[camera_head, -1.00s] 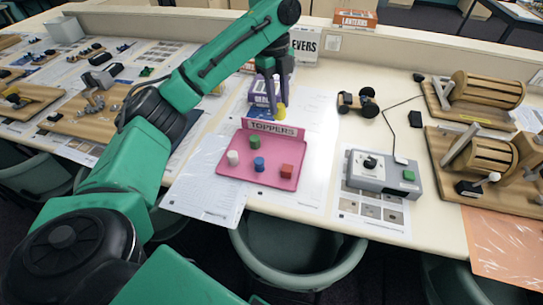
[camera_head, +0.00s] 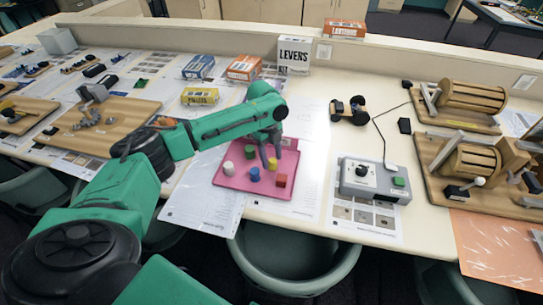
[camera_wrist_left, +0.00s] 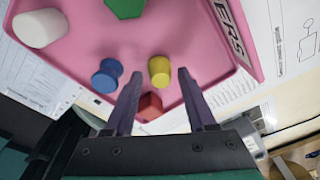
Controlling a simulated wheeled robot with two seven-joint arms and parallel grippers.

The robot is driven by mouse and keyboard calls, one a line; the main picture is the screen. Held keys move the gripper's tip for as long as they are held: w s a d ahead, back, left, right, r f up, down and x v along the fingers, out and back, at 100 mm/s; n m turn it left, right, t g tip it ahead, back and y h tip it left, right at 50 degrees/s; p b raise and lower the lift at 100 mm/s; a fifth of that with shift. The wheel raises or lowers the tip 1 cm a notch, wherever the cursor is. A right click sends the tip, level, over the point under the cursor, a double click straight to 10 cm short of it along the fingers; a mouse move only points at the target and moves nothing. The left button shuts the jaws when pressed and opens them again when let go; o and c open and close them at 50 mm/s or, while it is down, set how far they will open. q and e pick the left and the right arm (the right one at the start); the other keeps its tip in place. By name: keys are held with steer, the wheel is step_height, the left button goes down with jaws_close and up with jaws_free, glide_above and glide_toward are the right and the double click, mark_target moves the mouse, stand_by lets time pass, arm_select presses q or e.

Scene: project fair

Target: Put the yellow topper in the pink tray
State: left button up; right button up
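The yellow topper (camera_head: 272,165) is in the pink tray (camera_head: 228,181), among the white topper (camera_head: 228,168), green topper (camera_head: 250,153), blue topper (camera_head: 254,174) and red topper (camera_head: 281,180). In the left wrist view the yellow topper (camera_wrist_left: 159,69) appears upright on the pink surface, between the blue and red ones. My left gripper (camera_head: 268,160) is over the tray. Its two fingers are spread, with the yellow topper between and just beyond the tips, and a gap shows on each side. My right gripper is not in view.
A grey control box (camera_head: 372,179) is right of the tray. Wooden drum stands (camera_head: 470,165) fill the far right. A chair (camera_head: 290,255) is below the table edge.

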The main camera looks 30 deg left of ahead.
arm_select(q)
steer(key=shift+r, duration=0.1)
steer(key=shift+w+a+r, duration=0.1)
steer(key=shift+r, duration=0.25)
step_height(320, 180, up, 11)
steer(key=a+b, duration=0.1)
steer(key=b, duration=0.2)
steer(key=shift+a, duration=0.15)
